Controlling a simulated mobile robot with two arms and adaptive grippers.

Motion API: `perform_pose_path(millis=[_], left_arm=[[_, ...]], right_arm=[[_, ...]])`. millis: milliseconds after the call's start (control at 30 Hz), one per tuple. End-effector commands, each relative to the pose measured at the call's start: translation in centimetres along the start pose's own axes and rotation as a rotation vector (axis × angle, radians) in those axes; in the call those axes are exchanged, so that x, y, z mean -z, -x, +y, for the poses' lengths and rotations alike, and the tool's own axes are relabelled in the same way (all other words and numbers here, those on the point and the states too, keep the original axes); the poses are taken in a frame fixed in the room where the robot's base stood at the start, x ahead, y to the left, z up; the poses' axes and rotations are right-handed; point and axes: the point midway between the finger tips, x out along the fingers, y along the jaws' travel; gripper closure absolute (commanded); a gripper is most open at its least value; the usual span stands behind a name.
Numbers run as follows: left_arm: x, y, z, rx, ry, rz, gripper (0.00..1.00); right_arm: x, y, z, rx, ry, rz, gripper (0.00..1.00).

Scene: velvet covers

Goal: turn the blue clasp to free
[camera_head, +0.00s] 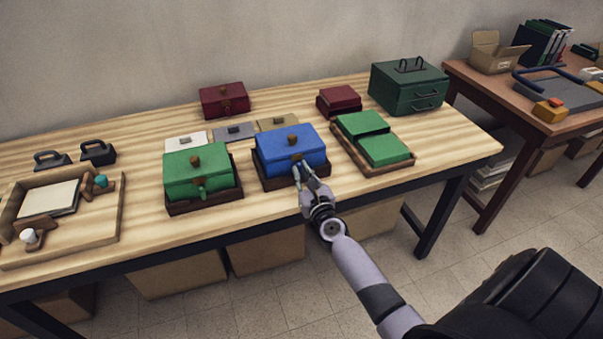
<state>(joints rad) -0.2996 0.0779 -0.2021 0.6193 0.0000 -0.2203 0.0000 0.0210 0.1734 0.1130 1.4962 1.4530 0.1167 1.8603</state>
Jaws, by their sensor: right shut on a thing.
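A blue velvet-covered box (289,144) sits in a dark wooden tray near the front middle of the table, with a brown knob on its lid. Its clasp is on the front face and is mostly hidden by my right gripper. My right gripper (299,169) reaches in from the lower right and is shut on the clasp at the front of the blue box. The clasp's exact angle cannot be made out. My left gripper is not in view.
A green box (198,170) with a front clasp stands just left of the blue one. An open green case (384,150) lies to the right. A wooden tray (117,215) is at the far left. Red boxes and a dark green drawer box (408,88) stand behind.

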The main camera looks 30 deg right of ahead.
Motion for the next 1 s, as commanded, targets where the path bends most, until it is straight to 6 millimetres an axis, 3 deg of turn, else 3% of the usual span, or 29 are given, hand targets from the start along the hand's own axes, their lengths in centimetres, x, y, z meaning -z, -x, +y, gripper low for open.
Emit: perform_pose_path(millis=[567, 1000], left_arm=[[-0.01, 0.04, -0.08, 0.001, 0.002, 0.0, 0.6], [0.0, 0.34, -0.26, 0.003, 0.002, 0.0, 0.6]], right_arm=[[0.01, 0.02, 0.0, 0.0, 0.03, 0.0, 1.0], [-0.01, 0.01, -0.06, 0.0, 0.327, 0.001, 1.0]])
